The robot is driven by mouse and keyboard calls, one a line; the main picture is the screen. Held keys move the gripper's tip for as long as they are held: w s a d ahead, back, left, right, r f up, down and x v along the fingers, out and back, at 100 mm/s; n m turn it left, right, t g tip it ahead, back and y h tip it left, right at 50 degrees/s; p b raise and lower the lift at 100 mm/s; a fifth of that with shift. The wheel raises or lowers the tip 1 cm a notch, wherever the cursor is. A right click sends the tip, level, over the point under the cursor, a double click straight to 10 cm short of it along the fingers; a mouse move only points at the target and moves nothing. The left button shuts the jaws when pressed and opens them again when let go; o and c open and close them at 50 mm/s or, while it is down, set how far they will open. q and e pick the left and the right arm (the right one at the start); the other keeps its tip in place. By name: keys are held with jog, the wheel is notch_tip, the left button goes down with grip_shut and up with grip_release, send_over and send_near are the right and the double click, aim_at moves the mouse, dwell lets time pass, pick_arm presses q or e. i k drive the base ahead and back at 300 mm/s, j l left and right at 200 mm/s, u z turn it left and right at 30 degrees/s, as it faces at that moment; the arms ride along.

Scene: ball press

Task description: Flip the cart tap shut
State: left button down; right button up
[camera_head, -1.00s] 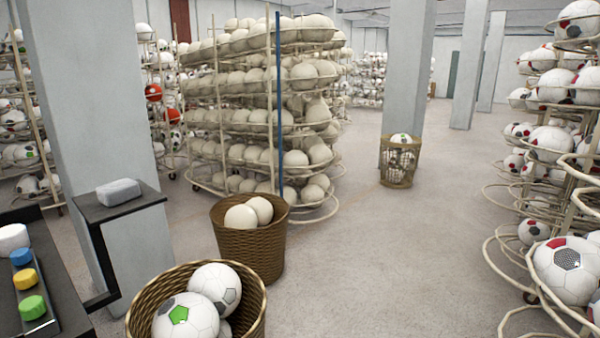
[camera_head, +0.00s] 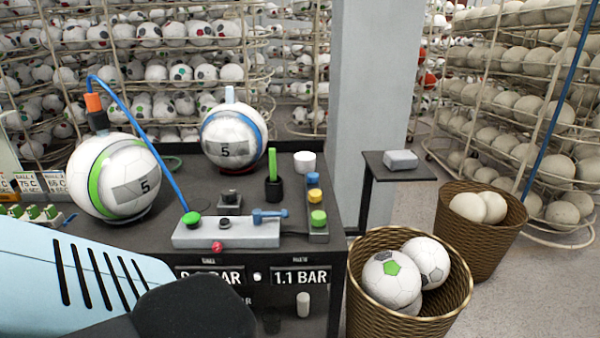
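A blue tap (camera_head: 269,214) sits on the right part of a grey block (camera_head: 228,234) on top of the dark cart (camera_head: 312,263). Its handle points sideways, roughly along the block; I cannot tell for sure whether it stands open or shut. The block also bears a green fitting (camera_head: 192,217), a small black knob (camera_head: 225,223) and a red knob (camera_head: 217,247) on its front. A blue hose (camera_head: 148,138) arches from the green fitting to an orange and black coupling above a green-striped ball (camera_head: 114,176). My light blue arm fills the lower left. Neither gripper's fingers are in view.
A blue-striped ball (camera_head: 232,136) stands behind the block. Blue, yellow and green buttons (camera_head: 315,200) and an upright green-handled tool (camera_head: 273,172) are near the tap. A 1.1 BAR display (camera_head: 300,276) is on the cart's front. A wicker basket (camera_head: 408,318) stands close right.

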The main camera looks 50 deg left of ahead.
aim_at(258, 215)
jog(key=j+u, duration=0.15)
jog(key=u, duration=1.5)
